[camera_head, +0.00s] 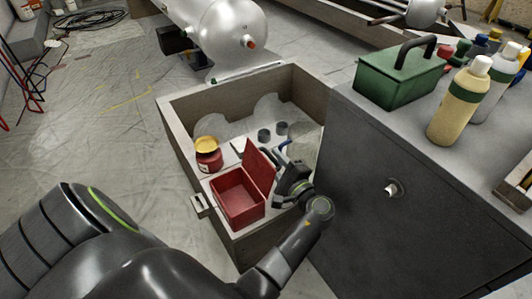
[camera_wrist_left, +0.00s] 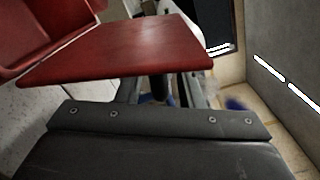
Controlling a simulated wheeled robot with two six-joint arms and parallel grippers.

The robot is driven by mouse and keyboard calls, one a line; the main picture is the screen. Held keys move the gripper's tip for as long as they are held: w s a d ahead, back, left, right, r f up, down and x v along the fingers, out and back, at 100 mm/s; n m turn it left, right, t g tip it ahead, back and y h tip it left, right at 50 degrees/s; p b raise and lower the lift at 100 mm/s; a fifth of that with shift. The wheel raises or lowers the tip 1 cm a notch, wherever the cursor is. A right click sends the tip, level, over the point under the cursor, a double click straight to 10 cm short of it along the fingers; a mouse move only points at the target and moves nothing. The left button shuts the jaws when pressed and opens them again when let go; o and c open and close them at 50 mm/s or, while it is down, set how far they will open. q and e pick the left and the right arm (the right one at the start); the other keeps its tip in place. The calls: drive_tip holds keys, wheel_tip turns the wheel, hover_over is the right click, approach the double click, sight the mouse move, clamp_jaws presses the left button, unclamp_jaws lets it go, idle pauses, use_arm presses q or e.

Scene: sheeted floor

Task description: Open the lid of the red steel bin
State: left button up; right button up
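The red steel bin (camera_head: 238,207) sits in the near part of an open drawer or crate. Its red lid (camera_head: 259,170) stands up, tilted open on the bin's right side, so the empty inside shows. In the left wrist view the lid (camera_wrist_left: 125,50) spans the upper middle, and the bin (camera_wrist_left: 35,30) is at the upper left. My left gripper (camera_head: 277,164) is just to the right of the lid, on its outer side. Its fingers are mostly hidden and dark, so I cannot see whether they are parted or touch the lid. My right gripper is not in view.
The bin's crate (camera_head: 180,135) also holds a red jar with a yellow lid (camera_head: 207,152) and small dark cups (camera_head: 264,135). A grey cabinet (camera_head: 375,200) stands close on the right, with a green toolbox (camera_head: 396,75) and bottles (camera_head: 459,103) on top. Open floor lies left.

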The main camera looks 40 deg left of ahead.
use_arm(q)
drive_tip(key=shift+w+a, duration=0.15)
drive_tip(key=shift+a, duration=0.15)
clamp_jaws()
drive_tip(key=shift+r, duration=0.1)
